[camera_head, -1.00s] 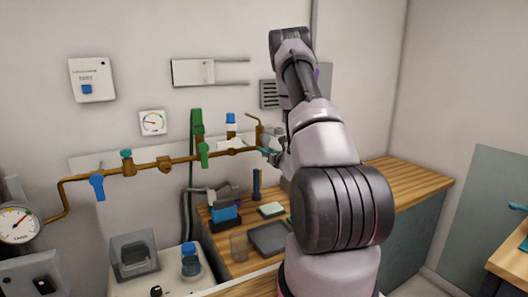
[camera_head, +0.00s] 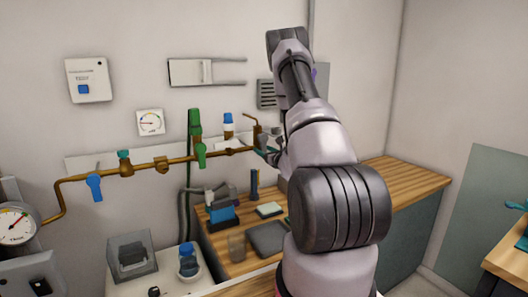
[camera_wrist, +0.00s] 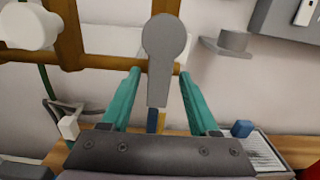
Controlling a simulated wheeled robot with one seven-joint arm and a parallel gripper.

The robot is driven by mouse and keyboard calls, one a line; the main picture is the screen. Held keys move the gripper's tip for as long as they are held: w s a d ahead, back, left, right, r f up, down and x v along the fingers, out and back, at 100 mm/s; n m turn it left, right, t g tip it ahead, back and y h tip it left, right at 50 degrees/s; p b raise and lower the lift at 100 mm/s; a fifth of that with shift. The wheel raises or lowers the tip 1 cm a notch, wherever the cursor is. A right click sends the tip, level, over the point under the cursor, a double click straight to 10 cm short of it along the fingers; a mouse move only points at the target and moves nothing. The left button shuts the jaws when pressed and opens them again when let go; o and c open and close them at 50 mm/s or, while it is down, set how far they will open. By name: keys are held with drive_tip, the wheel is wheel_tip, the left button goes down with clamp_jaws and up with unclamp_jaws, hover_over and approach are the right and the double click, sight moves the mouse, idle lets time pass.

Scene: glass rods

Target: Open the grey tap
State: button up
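The grey tap (camera_wrist: 163,58) shows in the wrist view as a rounded head with a handle hanging down, in front of a brown pipe. My gripper (camera_wrist: 160,76) is open, with one teal finger on each side of the handle. Small gaps show between the fingers and the handle, so it does not look gripped. In the head view my gripper (camera_head: 268,154) is at the right end of the brown pipe (camera_head: 180,160). I cannot make out the grey tap there; my gripper and arm cover that area.
Blue-handled (camera_head: 95,186) and green-handled (camera_head: 201,154) taps sit on the pipe further left. Below is a wooden counter (camera_head: 395,180) with a dark tray (camera_head: 268,238), a beaker (camera_head: 237,246) and a blue item (camera_head: 222,211). A white knob (camera_wrist: 28,26) is left in the wrist view.

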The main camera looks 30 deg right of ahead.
drive_tip(key=s, duration=1)
drive_tip(key=shift+s+d, duration=0.2)
drive_tip(key=shift+s, duration=0.2)
idle(0.4)
